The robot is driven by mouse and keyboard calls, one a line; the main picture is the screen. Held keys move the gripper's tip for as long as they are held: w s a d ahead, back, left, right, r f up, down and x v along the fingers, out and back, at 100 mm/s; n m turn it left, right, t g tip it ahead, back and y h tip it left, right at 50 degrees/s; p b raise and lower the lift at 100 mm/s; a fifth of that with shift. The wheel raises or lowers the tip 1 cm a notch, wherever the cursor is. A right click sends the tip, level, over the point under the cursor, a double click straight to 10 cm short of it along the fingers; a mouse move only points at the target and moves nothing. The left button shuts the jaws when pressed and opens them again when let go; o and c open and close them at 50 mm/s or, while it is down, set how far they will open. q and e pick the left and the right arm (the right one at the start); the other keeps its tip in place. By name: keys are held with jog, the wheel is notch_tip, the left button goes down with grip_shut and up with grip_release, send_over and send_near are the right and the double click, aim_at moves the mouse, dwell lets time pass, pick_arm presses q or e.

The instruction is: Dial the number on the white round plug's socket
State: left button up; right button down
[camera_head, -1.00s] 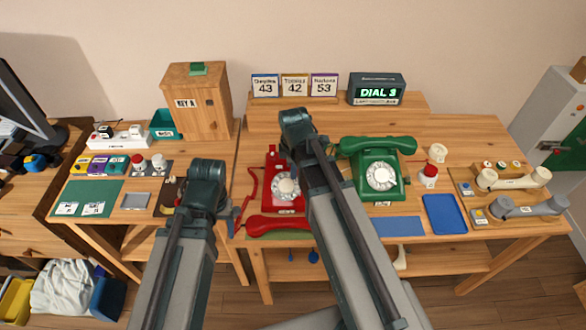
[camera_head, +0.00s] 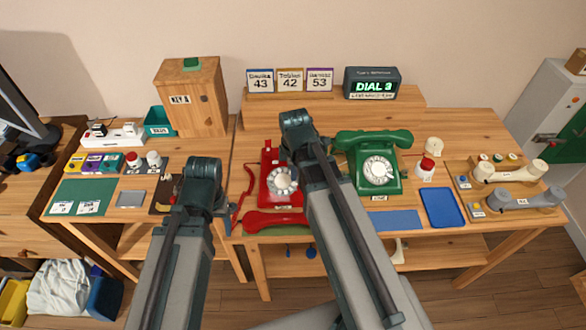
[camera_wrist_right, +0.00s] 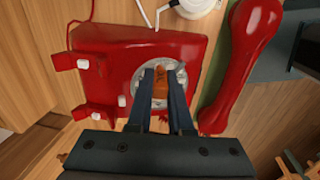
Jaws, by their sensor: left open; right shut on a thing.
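The red dial phone (camera_head: 268,190) stands on the middle table, its handset (camera_head: 275,220) lying off in front of it. The wrist view shows the red phone (camera_wrist_right: 110,65) and its pale dial (camera_wrist_right: 141,82). My right gripper (camera_wrist_right: 160,88) is over this dial, shut on a small orange-brown piece (camera_wrist_right: 161,83). My left gripper (camera_head: 221,208) is open, left of the red phone and partly hidden by its arm. A white power strip (camera_head: 112,138) with black and white plugs sits at the left. Plug shapes and socket numbers are too small to read.
A green phone (camera_head: 393,186) stands right of my right arm, handset on top. A display (camera_head: 372,85) reads DIAL 3. Cards reading 43, 42 and 53 (camera_head: 290,80) stand behind. A wooden box (camera_head: 192,98) is at the back left. A blue tray (camera_head: 442,208) is at the right.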

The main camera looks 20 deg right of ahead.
jog(key=shift+s, duration=0.1)
jog(key=shift+s+a+f, duration=0.15)
jog(key=shift+s+f, duration=0.1)
jog(key=shift+s, duration=0.2)
dwell(0.4)
jog(key=shift+s+a+f+b, duration=0.15)
jog(key=shift+s+b, duration=0.1)
jog(key=shift+b, duration=0.15)
jog(key=shift+r+p, duration=0.45)
jog(key=shift+s+r+p, duration=0.3)
jog(key=shift+r+p, duration=0.15)
notch_tip(320, 180, up, 6)
jog(key=s+p, duration=0.2)
jog(key=p, duration=0.4)
jog(key=shift+s+a+r, duration=0.2)
jog(key=shift+s+a, duration=0.15)
jog(key=shift+a, duration=0.1)
